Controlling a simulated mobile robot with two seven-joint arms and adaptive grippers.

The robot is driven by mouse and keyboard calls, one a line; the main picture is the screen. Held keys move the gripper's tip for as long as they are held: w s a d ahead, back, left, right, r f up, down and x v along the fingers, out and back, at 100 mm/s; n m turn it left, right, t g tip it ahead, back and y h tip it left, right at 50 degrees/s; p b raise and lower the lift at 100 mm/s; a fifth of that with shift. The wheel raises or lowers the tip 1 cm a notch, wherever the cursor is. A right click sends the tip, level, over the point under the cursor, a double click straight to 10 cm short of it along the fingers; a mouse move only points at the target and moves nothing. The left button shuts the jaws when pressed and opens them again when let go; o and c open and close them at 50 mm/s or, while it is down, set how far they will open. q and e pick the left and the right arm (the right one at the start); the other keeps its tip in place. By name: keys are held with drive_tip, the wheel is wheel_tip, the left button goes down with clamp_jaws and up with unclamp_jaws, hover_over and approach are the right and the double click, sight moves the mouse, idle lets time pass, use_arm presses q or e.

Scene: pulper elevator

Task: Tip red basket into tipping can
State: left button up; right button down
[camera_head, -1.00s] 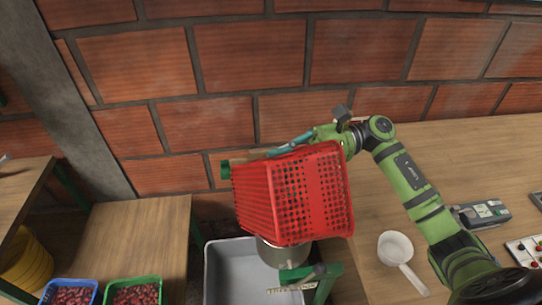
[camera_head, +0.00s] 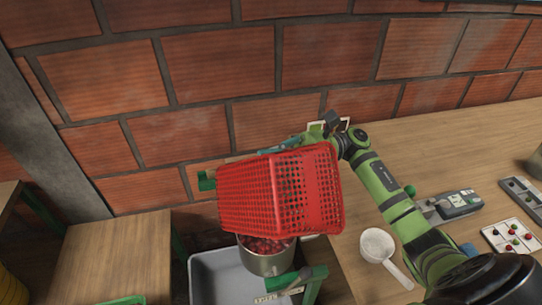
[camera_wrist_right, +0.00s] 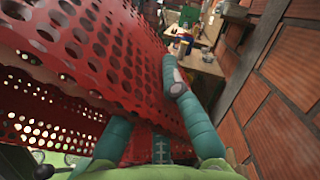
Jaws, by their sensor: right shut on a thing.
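The red basket (camera_head: 255,200) is held tilted on its side above the tipping can (camera_head: 268,262). Red cherries (camera_head: 262,245) show in the mouth of the can, just below the basket. My right gripper (camera_head: 298,142) is behind the basket and is shut on its rim. In the right wrist view the basket's perforated wall (camera_wrist_right: 110,45) fills the left side, and the fingers of my right gripper (camera_wrist_right: 165,120) lie along it. The basket hides part of the can and of the gripper. My left gripper is not in view.
A grey bin (camera_head: 215,275) stands under the can, beside a green frame (camera_head: 315,285). On the wooden table (camera_head: 450,160) are a white scoop (camera_head: 378,245), a grey meter (camera_head: 455,204) and a sample tray (camera_head: 512,237). A brick wall (camera_head: 220,65) stands close behind.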

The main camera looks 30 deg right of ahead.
idle(0.3)
drive_tip(key=shift+d+f+y+b, duration=0.2)
drive_tip(key=shift+d+y+b, duration=0.15)
drive_tip(key=shift+b, duration=0.65)
drive_tip(key=shift+d+b, duration=0.35)
drive_tip(key=shift+b, duration=0.1)
drive_tip(key=shift+d+y, duration=0.2)
drive_tip(key=shift+y, duration=0.15)
drive_tip(key=shift+r, duration=0.1)
drive_tip(key=shift+b, duration=0.3)
